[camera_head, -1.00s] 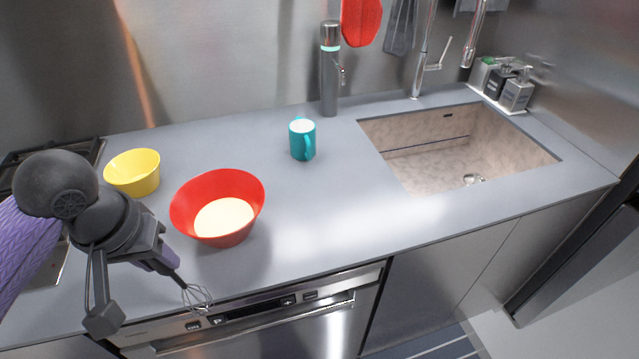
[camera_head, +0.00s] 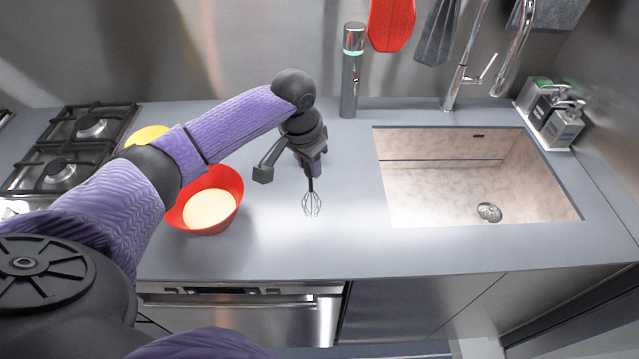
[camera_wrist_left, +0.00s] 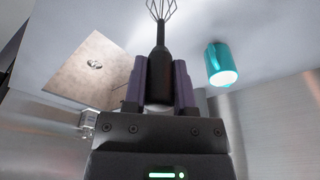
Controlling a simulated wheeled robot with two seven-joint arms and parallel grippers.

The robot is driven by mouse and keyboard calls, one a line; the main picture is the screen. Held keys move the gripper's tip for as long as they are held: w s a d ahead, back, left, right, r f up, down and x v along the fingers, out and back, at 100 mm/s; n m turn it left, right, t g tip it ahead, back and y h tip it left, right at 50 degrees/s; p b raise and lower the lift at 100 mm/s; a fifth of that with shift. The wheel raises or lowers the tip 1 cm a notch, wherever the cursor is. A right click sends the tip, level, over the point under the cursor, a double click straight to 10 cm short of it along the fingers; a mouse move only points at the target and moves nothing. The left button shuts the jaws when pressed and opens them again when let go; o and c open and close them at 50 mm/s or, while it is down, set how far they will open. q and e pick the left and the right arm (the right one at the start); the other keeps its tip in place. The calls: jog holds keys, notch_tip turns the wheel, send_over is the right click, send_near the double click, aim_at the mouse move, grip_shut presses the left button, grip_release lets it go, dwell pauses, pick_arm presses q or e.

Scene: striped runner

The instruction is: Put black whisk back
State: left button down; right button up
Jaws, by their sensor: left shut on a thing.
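My left gripper (camera_head: 312,165) is shut on the handle of the black whisk (camera_head: 311,203). It holds the whisk wire end down over the counter, between the red bowl and the sink; I cannot tell whether the wires touch the counter. In the left wrist view the black handle of the whisk (camera_wrist_left: 158,66) sits between the two fingers of my left gripper (camera_wrist_left: 159,80), with the wires beyond. My right gripper does not show.
A red bowl (camera_head: 233,187) with pale contents stands left of the whisk. A yellow bowl (camera_head: 150,134) is partly behind my arm. The teal mug (camera_wrist_left: 218,62) shows only in the wrist view. The sink (camera_head: 400,205) is at right, a stove (camera_head: 90,150) at left. Counter front is clear.

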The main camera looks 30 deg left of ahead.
aim_at(310, 175)
pick_arm(q)
notch_tip(310, 175, down, 3)
jog(key=shift+f+b, duration=0.15)
jog(key=shift+b, duration=0.15)
jog(key=shift+f, duration=0.25)
jog(key=shift+c, duration=2.1)
grip_release()
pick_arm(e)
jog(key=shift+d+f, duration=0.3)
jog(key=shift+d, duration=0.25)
pick_arm(q)
jog(key=shift+r, duration=0.4)
notch_tip(310, 175, up, 12)
jog(key=s+p, duration=0.1)
jog(key=p, duration=0.1)
jog(key=shift+s+a+f, duration=0.15)
jog(key=shift+s+f, duration=0.1)
jog(key=shift+s, duration=0.1)
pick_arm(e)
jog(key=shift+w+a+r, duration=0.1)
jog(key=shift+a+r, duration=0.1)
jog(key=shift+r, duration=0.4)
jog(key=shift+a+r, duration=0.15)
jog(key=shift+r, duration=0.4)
